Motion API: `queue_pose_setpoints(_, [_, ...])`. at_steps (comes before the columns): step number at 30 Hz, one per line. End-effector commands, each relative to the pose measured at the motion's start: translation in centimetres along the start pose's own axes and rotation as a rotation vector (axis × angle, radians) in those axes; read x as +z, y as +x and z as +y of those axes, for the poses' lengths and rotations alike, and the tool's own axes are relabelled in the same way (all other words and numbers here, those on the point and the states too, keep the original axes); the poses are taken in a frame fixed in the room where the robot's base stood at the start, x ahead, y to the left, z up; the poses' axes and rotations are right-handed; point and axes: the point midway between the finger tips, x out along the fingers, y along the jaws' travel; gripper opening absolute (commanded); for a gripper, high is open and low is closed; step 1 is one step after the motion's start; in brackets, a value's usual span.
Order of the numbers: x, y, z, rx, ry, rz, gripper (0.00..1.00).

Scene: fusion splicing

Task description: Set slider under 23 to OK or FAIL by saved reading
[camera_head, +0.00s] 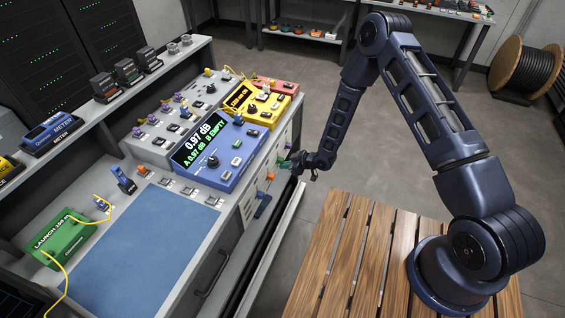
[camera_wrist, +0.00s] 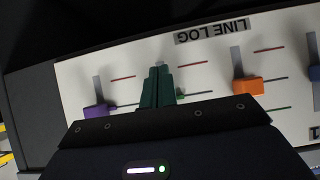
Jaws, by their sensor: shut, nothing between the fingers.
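My gripper (camera_wrist: 157,88) is shut, its dark green fingertips pointing at the white LINE LOG panel (camera_wrist: 212,60) in the wrist view. A small green piece, seemingly a slider knob (camera_wrist: 180,94), shows just right of the fingertips, mostly hidden; I cannot tell whether they touch. A purple slider (camera_wrist: 98,111) is to the left, and an orange slider (camera_wrist: 248,87) to the right, near its middle mark. Red marks lie above, green marks below. No 23 is legible. In the head view my gripper (camera_head: 291,163) is at the bench's front face. The blue meter (camera_head: 223,176) reads 0.97 dB, A 0.97 dB, B EMPTY.
In the head view, yellow (camera_head: 262,115) and red (camera_head: 288,88) units stand behind the blue meter. A blue mat (camera_head: 145,245) and green launch box (camera_head: 62,238) lie front left. A drawer handle (camera_head: 212,275) protrudes below.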

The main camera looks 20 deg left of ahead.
Motion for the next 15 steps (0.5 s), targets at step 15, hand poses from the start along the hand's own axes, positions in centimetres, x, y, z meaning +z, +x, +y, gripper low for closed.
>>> queue_pose_setpoints(15, [-0.91,-0.58,-0.01,0.000,0.000,0.001,0.00])
